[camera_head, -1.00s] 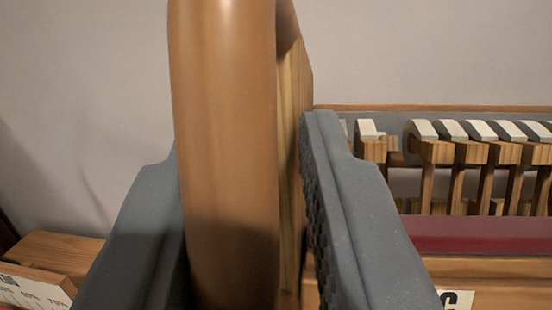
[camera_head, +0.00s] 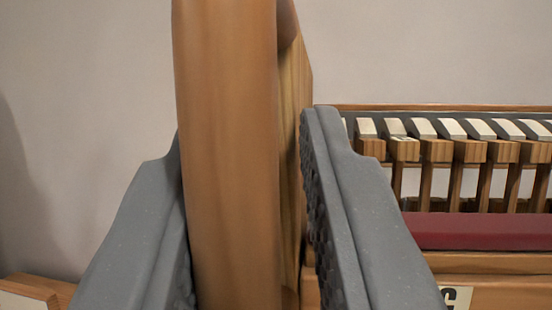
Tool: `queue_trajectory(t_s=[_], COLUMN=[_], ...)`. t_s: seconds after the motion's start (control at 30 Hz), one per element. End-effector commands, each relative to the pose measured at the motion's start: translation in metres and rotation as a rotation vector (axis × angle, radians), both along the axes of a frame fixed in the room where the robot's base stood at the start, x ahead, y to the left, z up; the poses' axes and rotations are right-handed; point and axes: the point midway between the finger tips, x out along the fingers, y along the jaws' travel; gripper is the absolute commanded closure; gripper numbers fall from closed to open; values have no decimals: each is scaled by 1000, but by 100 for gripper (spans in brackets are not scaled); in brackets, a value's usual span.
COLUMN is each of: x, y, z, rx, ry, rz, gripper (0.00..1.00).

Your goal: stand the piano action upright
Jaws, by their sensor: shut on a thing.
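The piano action (camera_head: 470,265) shows at the right, with a wooden frame, a dark red rail (camera_head: 490,231) and a row of wooden hammers (camera_head: 455,151) with white-and-grey tops. A thick, rounded wooden side piece (camera_head: 228,150) rises upright in the middle, and seems to be the near end of the action. My gripper (camera_head: 245,140) has one grey jaw on each side of this wooden piece and is shut on it. The piece hides part of the action behind it. Its lower end is out of view.
A light wooden block with a pale face (camera_head: 28,293) shows at the lower left corner. A plain pale wall (camera_head: 90,90) fills the background. Space left of the gripper looks clear.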

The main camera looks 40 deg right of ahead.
Motion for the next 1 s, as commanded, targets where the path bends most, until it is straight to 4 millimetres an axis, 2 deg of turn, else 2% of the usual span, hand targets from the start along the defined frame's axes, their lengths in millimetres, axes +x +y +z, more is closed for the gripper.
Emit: queue_trajectory(t_s=[0.03, 0.43, 0.47, 0.5, 1.0], x=[5, 5, 5, 5, 2], y=[9, 10, 10, 9, 3], z=[-3, -6, -6, -6, -4], rx=[-6, -6, -6, -6, -4], ry=[7, 11, 11, 11, 4], rz=[20, 20, 20, 19, 7], gripper=[100, 100, 73, 64, 64])
